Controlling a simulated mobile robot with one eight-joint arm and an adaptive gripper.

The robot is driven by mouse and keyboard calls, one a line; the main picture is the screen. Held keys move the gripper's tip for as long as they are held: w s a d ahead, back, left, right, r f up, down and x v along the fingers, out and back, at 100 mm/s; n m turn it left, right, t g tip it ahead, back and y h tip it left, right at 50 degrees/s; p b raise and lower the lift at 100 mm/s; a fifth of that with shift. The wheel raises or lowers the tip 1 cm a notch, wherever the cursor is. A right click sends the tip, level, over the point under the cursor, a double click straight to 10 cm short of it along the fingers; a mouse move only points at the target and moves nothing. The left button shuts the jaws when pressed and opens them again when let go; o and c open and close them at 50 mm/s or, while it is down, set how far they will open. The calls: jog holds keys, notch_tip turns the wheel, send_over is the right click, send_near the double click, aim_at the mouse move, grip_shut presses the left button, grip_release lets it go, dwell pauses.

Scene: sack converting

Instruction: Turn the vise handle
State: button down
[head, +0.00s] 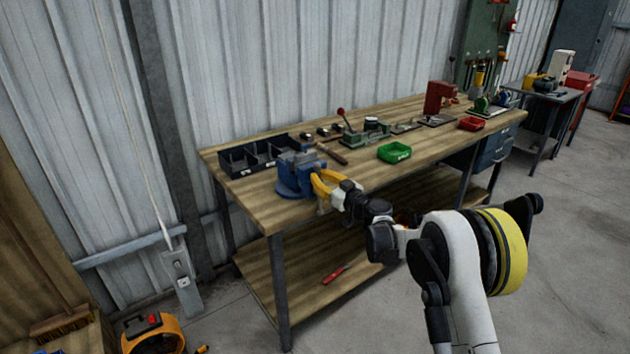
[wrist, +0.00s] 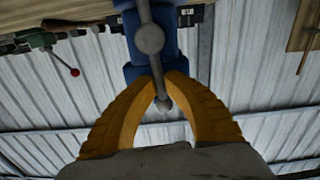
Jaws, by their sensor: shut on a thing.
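The blue vise (head: 292,178) stands at the near left corner of the wooden workbench (head: 250,200). In the wrist view the vise body (wrist: 180,45) fills the top middle. Its grey metal handle (wrist: 146,18) runs through a round boss and ends in a rounded knob (wrist: 164,104). My gripper (head: 318,180) is at the front of the vise. In the wrist view its two yellow fingers (wrist: 160,84) close around the knob end of the handle.
A dark divided bin (head: 256,154) stands behind the vise. A green tray (head: 394,152), a red-knobbed hand press (head: 362,135) and a red tray (head: 471,124) sit further right. A red tool (head: 335,273) lies on the lower shelf. Floor in front is clear.

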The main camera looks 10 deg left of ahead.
jog(key=m, duration=0.1)
jog(key=w+d+m, duration=0.1)
jog(key=m, duration=0.1)
jog(key=shift+w+d+m, duration=0.1)
jog(key=shift+w+m, duration=0.1)
jog(key=shift+m, duration=0.1)
jog(key=shift+w+d+f+m, duration=0.2)
jog(key=shift+w+d+m, duration=0.1)
jog(key=shift+m, duration=0.5)
jog(key=shift+w+d+f+m, duration=0.15)
jog(key=shift+w+m, duration=0.1)
jog(key=shift+m, duration=0.55)
jog(key=c, duration=1.4)
grip_release()
jog(key=shift+c, duration=0.2)
jog(key=shift+d, duration=0.1)
jog(key=v, duration=1.2)
